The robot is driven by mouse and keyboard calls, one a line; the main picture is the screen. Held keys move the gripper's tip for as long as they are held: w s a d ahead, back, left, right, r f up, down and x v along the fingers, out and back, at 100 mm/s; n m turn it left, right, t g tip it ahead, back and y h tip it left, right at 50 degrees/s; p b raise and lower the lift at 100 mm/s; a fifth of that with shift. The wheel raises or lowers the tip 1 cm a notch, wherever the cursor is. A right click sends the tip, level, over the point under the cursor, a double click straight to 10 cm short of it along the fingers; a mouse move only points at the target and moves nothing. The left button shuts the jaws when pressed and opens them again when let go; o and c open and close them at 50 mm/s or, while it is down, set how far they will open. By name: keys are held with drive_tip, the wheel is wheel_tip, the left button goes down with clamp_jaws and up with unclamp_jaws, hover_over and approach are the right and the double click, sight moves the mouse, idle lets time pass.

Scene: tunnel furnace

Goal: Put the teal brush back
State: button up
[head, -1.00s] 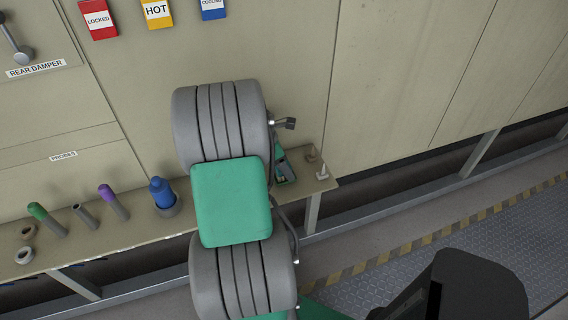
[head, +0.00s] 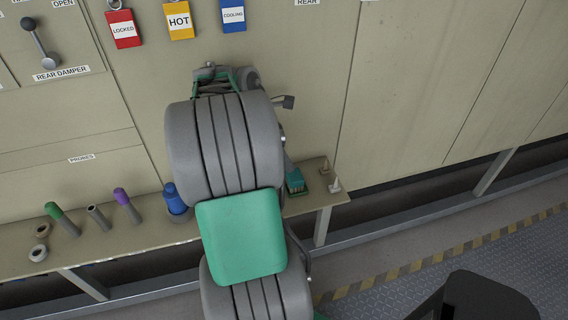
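A teal block with a paler, bristle-like face, which looks like the teal brush (head: 296,182), is at the right part of the narrow shelf, just right of my arm. A grey piece above it is partly covered by my arm, so I cannot tell whether it is the brush's handle. The far end of my arm (head: 214,75) shows in front of the wall panel, below the hanging tags. Its fingers cannot be made out, and no held object is visible there.
The shelf (head: 130,238) holds a green-topped probe (head: 60,217), a grey tube (head: 98,217), a purple-topped probe (head: 127,204), a blue bottle (head: 175,199) and rings (head: 40,243). Two small pegs (head: 330,177) stand at its right end. Hanging tags (head: 178,20) and a damper lever (head: 40,42) are above.

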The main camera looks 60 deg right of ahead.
drive_tip(key=w+a+r+m+t, duration=0.1)
drive_tip(key=w+a+m+t, duration=0.1)
drive_tip(key=w+a, duration=0.65)
drive_tip(key=w+a+r+m+t, duration=0.2)
drive_tip(key=w+a+t, duration=0.15)
drive_tip(key=a, duration=0.95)
drive_tip(key=s+a+m+y, duration=0.1)
drive_tip(key=a+m, duration=0.1)
drive_tip(key=a, duration=0.7)
drive_tip(key=s+a+f+m+t+y, duration=0.1)
drive_tip(key=a+m+y, duration=0.1)
drive_tip(key=a, duration=0.8)
drive_tip(key=shift+f+m, duration=0.3)
drive_tip(key=shift+m, duration=0.1)
drive_tip(key=shift+c, duration=0.3)
